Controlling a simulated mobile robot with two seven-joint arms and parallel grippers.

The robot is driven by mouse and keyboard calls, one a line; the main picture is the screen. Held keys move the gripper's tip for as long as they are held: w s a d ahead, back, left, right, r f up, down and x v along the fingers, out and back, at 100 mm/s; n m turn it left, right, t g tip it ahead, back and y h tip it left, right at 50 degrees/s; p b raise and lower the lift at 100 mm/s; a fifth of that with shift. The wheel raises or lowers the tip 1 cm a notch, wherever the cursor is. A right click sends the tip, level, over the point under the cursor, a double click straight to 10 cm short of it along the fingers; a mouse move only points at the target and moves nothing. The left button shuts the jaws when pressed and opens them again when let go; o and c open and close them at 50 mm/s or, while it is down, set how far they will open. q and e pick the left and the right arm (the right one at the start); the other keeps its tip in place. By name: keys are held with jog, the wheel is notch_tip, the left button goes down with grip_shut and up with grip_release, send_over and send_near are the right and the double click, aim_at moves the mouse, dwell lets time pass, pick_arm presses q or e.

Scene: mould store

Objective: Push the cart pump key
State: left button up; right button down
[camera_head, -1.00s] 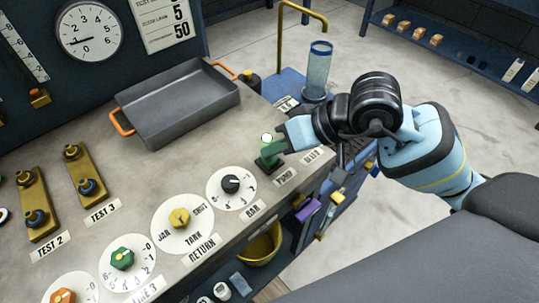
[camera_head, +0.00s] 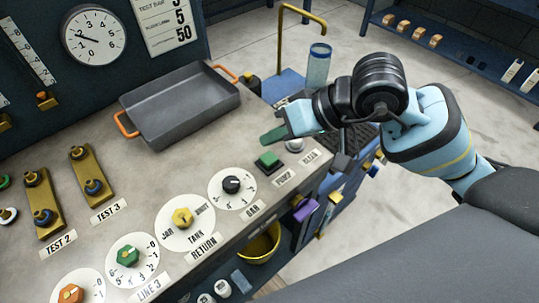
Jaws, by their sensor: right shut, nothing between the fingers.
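The pump key is a green square push button (camera_head: 267,163) on a dark base, near the bench's right front edge, with a label reading PUMP in front of it. My right gripper (camera_head: 270,136) is shut and empty. Its green-tipped fingers are just behind the key in the picture, apart from it and seemingly above the bench. The key's top is in plain view. My left gripper is not in view.
A white round button (camera_head: 294,146) is close to the right of the key. A white dial with a black knob (camera_head: 231,184) is to its left. A grey tray with orange handles (camera_head: 185,125) lies behind. A wall gauge (camera_head: 94,37) hangs at the upper left.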

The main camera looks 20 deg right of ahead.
aim_at(275, 159)
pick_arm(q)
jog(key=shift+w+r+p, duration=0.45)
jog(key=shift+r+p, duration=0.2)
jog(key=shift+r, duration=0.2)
pick_arm(e)
notch_tip(275, 159, up, 4)
jog(key=shift+f, duration=0.2)
